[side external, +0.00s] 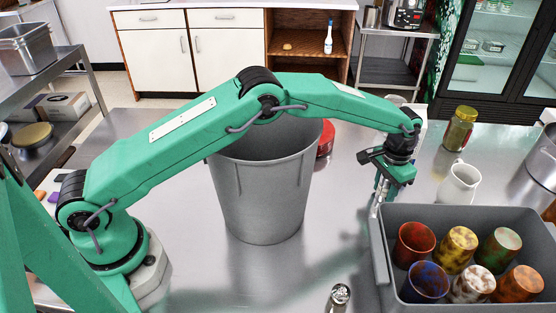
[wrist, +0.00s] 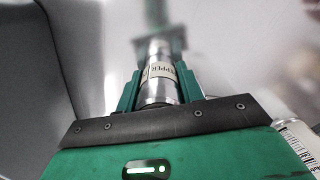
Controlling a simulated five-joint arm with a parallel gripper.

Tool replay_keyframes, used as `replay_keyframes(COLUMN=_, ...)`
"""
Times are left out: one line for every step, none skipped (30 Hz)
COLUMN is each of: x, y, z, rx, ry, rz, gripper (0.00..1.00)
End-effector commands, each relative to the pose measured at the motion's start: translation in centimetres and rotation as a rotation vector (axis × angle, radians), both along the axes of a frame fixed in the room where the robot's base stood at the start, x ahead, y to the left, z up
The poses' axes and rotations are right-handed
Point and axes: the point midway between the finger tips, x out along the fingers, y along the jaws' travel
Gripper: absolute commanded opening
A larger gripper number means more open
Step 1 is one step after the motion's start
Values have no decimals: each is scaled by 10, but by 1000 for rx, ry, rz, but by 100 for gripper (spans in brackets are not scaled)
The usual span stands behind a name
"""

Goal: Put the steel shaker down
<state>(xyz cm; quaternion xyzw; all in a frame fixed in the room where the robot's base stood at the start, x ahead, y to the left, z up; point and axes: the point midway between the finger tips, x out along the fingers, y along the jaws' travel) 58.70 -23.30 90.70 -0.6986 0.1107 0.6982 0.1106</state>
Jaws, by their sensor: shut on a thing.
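The steel shaker (wrist: 160,75) is in the wrist view, a shiny cylinder with a pale band lettered "PEPPER". My gripper (wrist: 157,85) is shut on it, with a green jaw on each side. In the side view my gripper (side external: 381,196) points down by the left wall of the grey crate, and the shaker is hard to make out there. I cannot tell whether its base touches the table (side external: 335,215). A second steel thing with a rounded, dotted top (side external: 340,293) stands at the front edge of the side view.
The grey crate (side external: 470,213) holds several coloured cups. A large grey bin (side external: 262,195) stands left of my gripper. A white jug (side external: 458,184) and a gold-lidded jar (side external: 460,130) stand behind the crate. The table between bin and crate has bare room.

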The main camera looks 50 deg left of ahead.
Motion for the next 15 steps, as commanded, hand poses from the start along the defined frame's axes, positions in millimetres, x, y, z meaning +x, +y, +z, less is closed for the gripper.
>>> replay_keyframes(x=0, y=0, z=-1, rx=0, ry=0, rz=0, gripper=12)
replay_keyframes(x=0, y=0, z=-2, rx=0, ry=1, rz=0, gripper=39)
replay_keyframes(x=0, y=0, z=-2, rx=0, ry=0, rz=0, gripper=47)
replay_keyframes(x=0, y=0, z=-2, rx=0, ry=0, rz=0, gripper=52)
replay_keyframes(x=0, y=0, z=-2, rx=0, ry=0, rz=0, gripper=58)
replay_keyframes(x=0, y=0, z=-2, rx=0, ry=1, rz=0, gripper=59)
replay_keyframes(x=0, y=0, z=-2, rx=0, ry=1, rz=0, gripper=59)
replay_keyframes(x=0, y=0, z=-1, rx=0, ry=1, rz=0, gripper=59)
replay_keyframes(x=0, y=0, z=-1, rx=0, ry=0, rz=0, gripper=59)
replay_keyframes(x=0, y=0, z=-1, rx=0, ry=0, rz=0, gripper=59)
replay_keyframes(x=0, y=0, z=-1, rx=0, ry=0, rz=0, gripper=59)
replay_keyframes(x=0, y=0, z=-1, rx=0, ry=0, rz=0, gripper=59)
replay_keyframes(x=0, y=0, z=-1, rx=0, ry=0, rz=0, gripper=59)
replay_keyframes(x=0, y=0, z=-1, rx=0, ry=0, rz=0, gripper=59)
replay_keyframes(x=0, y=0, z=-1, rx=0, ry=0, rz=0, gripper=59)
